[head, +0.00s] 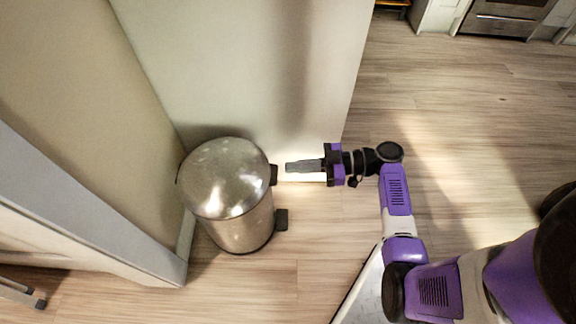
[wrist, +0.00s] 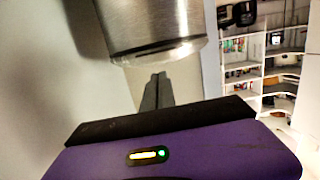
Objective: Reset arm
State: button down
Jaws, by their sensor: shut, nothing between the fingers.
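My gripper (head: 290,167) is shut and empty, at the end of my purple and black arm. In the head view it reaches left, beside the lid of a metal pedal bin, with its tips close to the black hinge piece at the lid's edge. I cannot tell whether they touch.
The metal bin (head: 238,226) stands on the wood floor (head: 465,110) near a wall corner. A pale wall (head: 240,60) rises behind it. In the wrist view, white corner shelves (wrist: 284,70) hold several items. Open floor lies to the right.

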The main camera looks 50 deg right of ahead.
jog(key=s+d+f, duration=0.2)
jog(key=s+d, duration=0.2)
jog(key=s, duration=0.1)
jog(key=shift+s, duration=0.15)
jog(key=shift+f, duration=0.1)
